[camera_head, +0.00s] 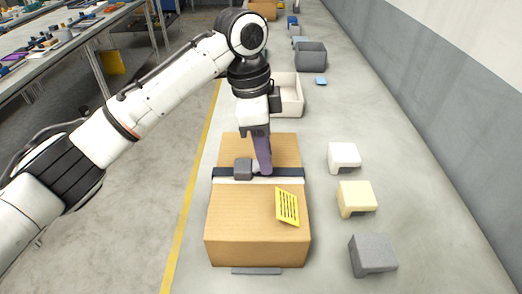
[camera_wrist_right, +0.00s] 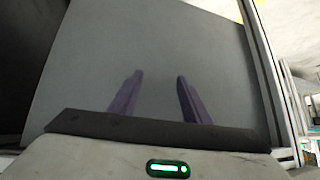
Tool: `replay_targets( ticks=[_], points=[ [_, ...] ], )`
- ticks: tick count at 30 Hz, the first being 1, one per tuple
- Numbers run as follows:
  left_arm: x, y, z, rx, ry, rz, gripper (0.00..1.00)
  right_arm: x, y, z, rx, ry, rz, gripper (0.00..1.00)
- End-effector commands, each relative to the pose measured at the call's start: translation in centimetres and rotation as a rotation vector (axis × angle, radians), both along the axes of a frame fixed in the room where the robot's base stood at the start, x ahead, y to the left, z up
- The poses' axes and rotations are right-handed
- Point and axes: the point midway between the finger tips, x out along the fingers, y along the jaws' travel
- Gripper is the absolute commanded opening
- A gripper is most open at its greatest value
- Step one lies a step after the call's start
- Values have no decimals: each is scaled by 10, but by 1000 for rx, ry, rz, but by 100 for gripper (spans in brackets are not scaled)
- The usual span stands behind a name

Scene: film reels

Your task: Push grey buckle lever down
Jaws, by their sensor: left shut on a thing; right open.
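The cardboard box (camera_head: 230,225) lies in the lower middle of the head view with a dark strap (camera_head: 290,172) across its top. The grey buckle (camera_head: 243,169) sits on the strap. My left gripper (camera_head: 264,172) reaches down from above with its purple fingers shut at the strap, just right of the buckle block. The fingers hide what they hold, which looks to be the buckle's lever. My right gripper (camera_wrist_right: 160,78) shows in the right wrist view, open and empty, in front of a plain grey surface.
A yellow label (camera_head: 287,207) stands tilted on the box. A white block (camera_head: 344,156), a cream block (camera_head: 356,198) and a grey block (camera_head: 372,254) lie to the right. A pale bin (camera_head: 289,92) and a grey bin (camera_head: 311,55) stand behind. Bare floor lies left of the yellow line.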

Motion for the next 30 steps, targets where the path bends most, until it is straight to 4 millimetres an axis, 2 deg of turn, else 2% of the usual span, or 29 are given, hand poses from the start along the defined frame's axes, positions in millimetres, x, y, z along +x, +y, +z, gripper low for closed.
replay_targets(
  ticks=[15, 30],
  points=[
    [0, -13, -7, 322, -1, -1, 2, -1, 0, 0, 0, 2, 0, 44],
    [0, -14, -10, 381, -1, 1, 2, -1, 0, 0, 0, 2, 0, 44]
  ],
)
